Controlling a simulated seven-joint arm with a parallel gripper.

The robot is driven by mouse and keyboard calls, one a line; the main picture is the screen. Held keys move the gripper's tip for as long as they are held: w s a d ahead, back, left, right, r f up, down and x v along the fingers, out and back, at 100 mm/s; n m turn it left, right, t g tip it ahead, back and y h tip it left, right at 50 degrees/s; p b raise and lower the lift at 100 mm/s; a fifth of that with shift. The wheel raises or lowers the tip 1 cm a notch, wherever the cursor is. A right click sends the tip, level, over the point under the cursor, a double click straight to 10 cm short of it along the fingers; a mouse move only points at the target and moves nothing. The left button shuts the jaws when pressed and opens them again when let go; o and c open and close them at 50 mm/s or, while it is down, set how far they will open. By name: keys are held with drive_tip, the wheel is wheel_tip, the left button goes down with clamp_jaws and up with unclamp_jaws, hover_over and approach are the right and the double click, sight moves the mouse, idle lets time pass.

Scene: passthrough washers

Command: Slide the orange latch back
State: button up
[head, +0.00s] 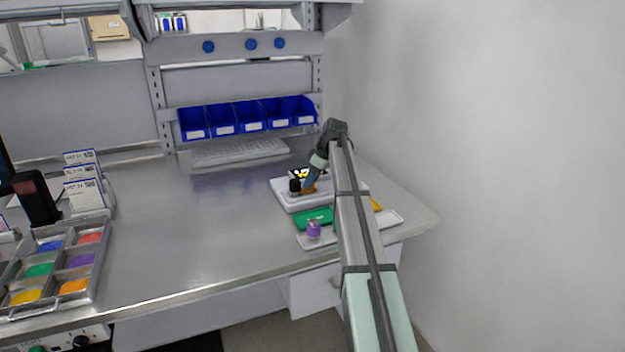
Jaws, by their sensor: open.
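A white device (286,199) sits on the right part of the bench. A small orange part (307,191), which looks like the latch, shows on its top. A black knob-like part (294,186) stands just left of it. My gripper (309,188) reaches down from above to the orange part. Its fingers are small here and open. I cannot tell whether they touch the latch or stand around it. My arm hides the right part of the device.
A pale tray (311,241) with a green piece (316,216) and a purple-topped item (313,230) lies in front of the device. Blue bins (253,126) hang behind, above a keyboard-like panel (238,152). A compartment tray (98,280) is at left. The bench middle is clear.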

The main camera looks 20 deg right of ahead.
clamp_jaws()
idle(0.6)
